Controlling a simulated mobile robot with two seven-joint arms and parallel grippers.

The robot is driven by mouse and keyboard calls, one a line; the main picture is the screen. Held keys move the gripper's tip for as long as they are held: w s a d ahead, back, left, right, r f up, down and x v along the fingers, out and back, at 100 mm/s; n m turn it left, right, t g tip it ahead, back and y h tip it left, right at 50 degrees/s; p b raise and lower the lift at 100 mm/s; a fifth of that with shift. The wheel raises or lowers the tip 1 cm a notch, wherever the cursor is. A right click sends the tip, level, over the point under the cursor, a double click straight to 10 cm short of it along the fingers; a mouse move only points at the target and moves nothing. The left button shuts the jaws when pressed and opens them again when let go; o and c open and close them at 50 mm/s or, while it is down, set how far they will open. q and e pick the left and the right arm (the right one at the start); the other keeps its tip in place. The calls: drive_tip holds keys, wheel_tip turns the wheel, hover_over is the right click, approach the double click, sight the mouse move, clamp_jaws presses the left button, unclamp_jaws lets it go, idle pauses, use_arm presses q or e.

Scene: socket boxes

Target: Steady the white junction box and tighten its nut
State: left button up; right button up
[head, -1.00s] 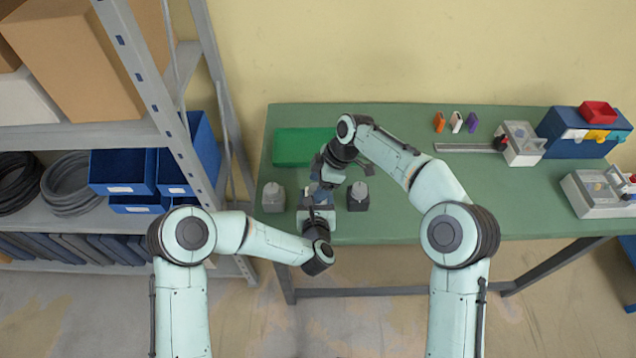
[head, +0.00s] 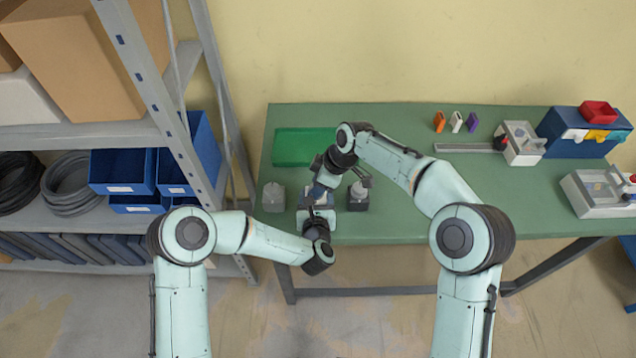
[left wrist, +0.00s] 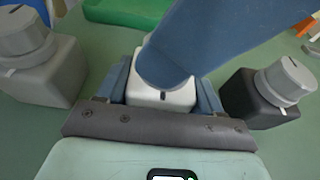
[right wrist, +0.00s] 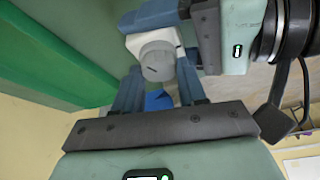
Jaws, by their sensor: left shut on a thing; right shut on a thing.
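The white junction box (left wrist: 168,97) stands on the green bench between the blue fingers of my left gripper (left wrist: 163,92), which is shut on its sides. The box also shows in the right wrist view (right wrist: 134,43). Its round pale nut (right wrist: 158,62) has a dark slot mark and sits between the fingers of my right gripper (right wrist: 158,72), which is shut on it. In the left wrist view a blue finger of my right gripper hides the nut. In the head view my left gripper (head: 317,212) and right gripper (head: 320,191) meet at the box and mostly hide it.
A light grey box (head: 273,198) stands left of the white one and a dark box (head: 358,197) close on its right. A green tray (head: 297,147) lies behind. Small coloured parts (head: 456,121) and fixtures (head: 522,143) are farther right. Shelving (head: 150,80) stands left.

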drive_tip(key=m+t, duration=0.1)
drive_tip(key=m, duration=0.1)
drive_tip(key=m+t+h, duration=0.1)
drive_tip(key=m, duration=0.2)
drive_tip(key=shift+s+a+m, duration=0.1)
drive_tip(key=shift+s+m, duration=0.05)
drive_tip(key=shift+m, duration=0.15)
idle(0.4)
drive_tip(key=o, duration=1.1)
drive_tip(key=v, duration=1.2)
